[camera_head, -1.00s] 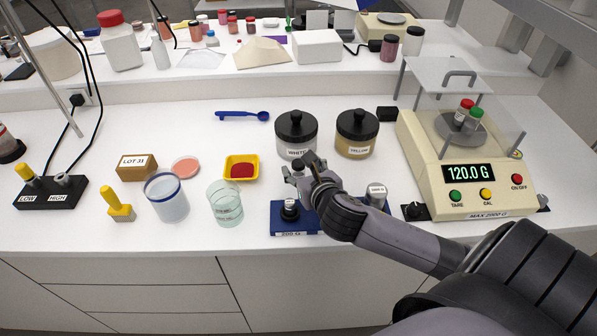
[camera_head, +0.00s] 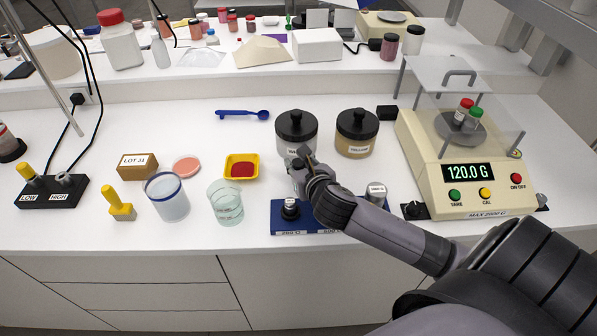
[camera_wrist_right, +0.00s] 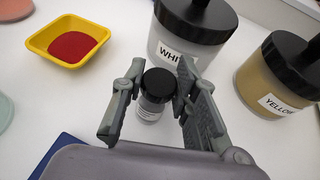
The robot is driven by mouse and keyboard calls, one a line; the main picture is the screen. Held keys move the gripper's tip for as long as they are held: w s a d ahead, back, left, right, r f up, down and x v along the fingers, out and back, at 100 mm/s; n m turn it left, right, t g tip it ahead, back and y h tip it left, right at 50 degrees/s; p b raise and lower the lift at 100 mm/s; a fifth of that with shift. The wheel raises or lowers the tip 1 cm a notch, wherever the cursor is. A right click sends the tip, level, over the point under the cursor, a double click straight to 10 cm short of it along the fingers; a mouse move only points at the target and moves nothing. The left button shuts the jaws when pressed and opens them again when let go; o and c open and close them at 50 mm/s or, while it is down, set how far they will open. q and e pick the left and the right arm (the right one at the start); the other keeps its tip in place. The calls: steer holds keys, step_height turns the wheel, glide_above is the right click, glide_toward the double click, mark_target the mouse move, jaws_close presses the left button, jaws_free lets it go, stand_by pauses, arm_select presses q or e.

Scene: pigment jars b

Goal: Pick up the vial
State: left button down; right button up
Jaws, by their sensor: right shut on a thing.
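A small vial (camera_wrist_right: 155,92) with a black cap and a white label stands between the fingers of my right gripper (camera_wrist_right: 153,98) in the wrist view. The right gripper is shut on it, with a finger on either side of the cap and upper body. In the head view the right gripper (camera_head: 300,165) is in front of the white jar, behind the blue weight block, and mostly hides the vial. I cannot tell whether the vial touches the table. Two other vials, red-capped (camera_head: 463,110) and green-capped (camera_head: 473,118), stand on the balance pan. My left gripper is not in view.
The WHITE jar (camera_wrist_right: 190,52) and YELLOW jar (camera_wrist_right: 275,85) are close behind the gripper. A yellow tray (camera_head: 241,157) of red powder and a glass beaker (camera_head: 226,204) stand left. The blue weight block (camera_head: 275,217) lies in front; the balance (camera_head: 425,170) is right.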

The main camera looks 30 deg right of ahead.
mark_target(298, 162)
jaws_close()
step_height(298, 162, up, 20)
steer(key=p, duration=0.1)
stand_by(0.5)
